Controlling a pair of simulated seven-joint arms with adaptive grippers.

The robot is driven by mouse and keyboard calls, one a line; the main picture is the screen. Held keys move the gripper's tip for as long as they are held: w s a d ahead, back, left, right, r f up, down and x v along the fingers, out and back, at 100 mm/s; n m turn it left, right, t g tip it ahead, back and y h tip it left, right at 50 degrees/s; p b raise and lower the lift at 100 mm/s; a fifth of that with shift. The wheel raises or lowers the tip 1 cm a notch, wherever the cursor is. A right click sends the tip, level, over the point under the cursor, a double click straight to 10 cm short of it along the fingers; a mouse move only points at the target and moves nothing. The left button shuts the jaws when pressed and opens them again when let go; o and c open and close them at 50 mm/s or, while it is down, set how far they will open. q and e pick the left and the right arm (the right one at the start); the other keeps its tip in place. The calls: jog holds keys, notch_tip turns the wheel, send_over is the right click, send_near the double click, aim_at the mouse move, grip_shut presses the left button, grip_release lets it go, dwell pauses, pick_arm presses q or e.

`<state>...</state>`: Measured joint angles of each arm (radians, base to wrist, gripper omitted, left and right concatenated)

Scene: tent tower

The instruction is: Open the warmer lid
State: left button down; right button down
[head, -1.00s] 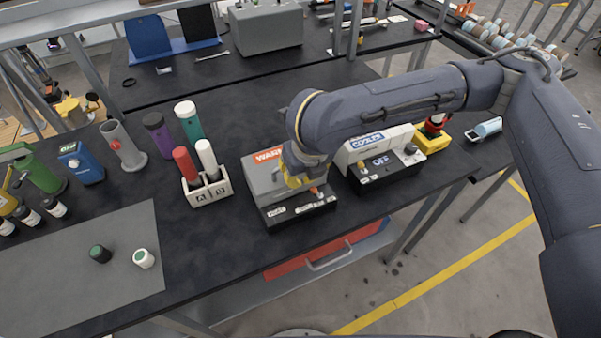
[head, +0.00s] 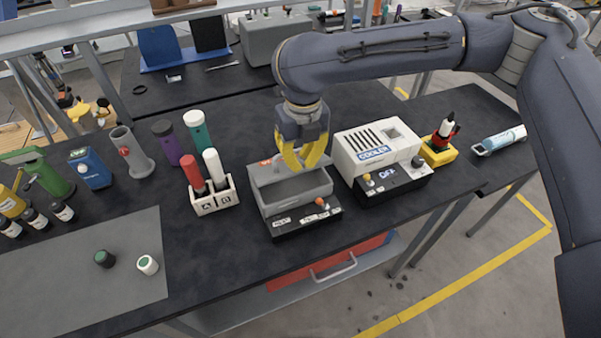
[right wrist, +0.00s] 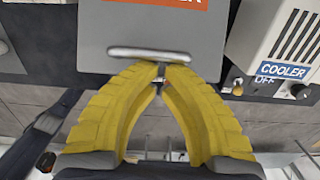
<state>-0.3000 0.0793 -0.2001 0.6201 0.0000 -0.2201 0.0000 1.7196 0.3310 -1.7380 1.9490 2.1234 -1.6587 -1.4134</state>
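The warmer (head: 268,204) is a grey box with an orange label and a dark front panel, on the black bench left of the cooler. My right gripper (head: 303,166) points down over the warmer. Its yellow fingertips (right wrist: 160,70) come together just in front of the handle. They look shut with nothing between them. My left gripper is not in view.
The white cooler (head: 372,143) stands close to the right of the warmer. A white holder (head: 216,204) with a red and a white tube stands to its left. A grey mat (head: 60,265) with two small capped vials lies at front left.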

jog(key=w+r, duration=0.1)
jog(key=w+a+r, duration=0.1)
jog(key=w, duration=0.1)
jog(key=w+a+r, duration=0.1)
jog(key=w+r, duration=0.1)
jog(key=shift+w+a, duration=0.15)
jog(key=shift+w, duration=0.05)
jog(key=shift+w+a, duration=0.15)
jog(key=shift+w, duration=0.25)
jog(key=shift+r, duration=0.15)
dwell(0.8)
